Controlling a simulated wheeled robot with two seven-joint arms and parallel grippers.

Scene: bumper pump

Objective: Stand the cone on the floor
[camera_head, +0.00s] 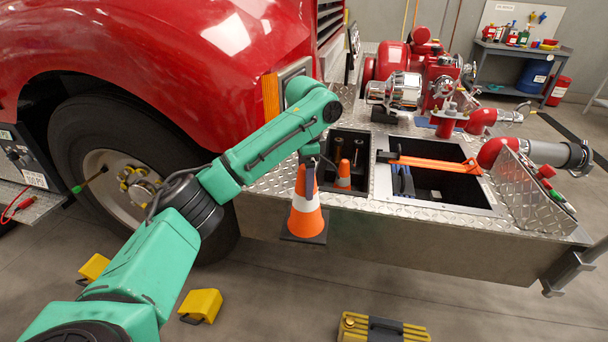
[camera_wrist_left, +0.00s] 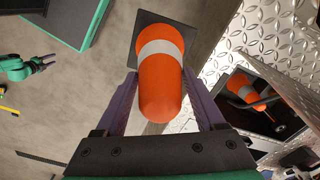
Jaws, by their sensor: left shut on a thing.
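The orange cone (camera_head: 306,220) with a white band and dark square base hangs upright in front of the bumper's front face. Its base looks clear of the floor (camera_head: 255,290). My left gripper (camera_head: 309,165) is shut on its upper part. In the left wrist view the cone (camera_wrist_left: 160,85) lies between the two fingers, with its base over bare floor. A second, smaller-looking orange cone (camera_head: 343,174) stands in the bumper's left compartment; it also shows in the wrist view (camera_wrist_left: 242,88). My right gripper (camera_wrist_left: 45,63) shows small at the wrist view's left, too small to read.
The diamond-plate bumper (camera_head: 440,213) is right beside the held cone. An orange bar (camera_head: 430,163) crosses its open bin. Yellow chocks (camera_head: 201,306) lie near the truck wheel (camera_head: 85,150).

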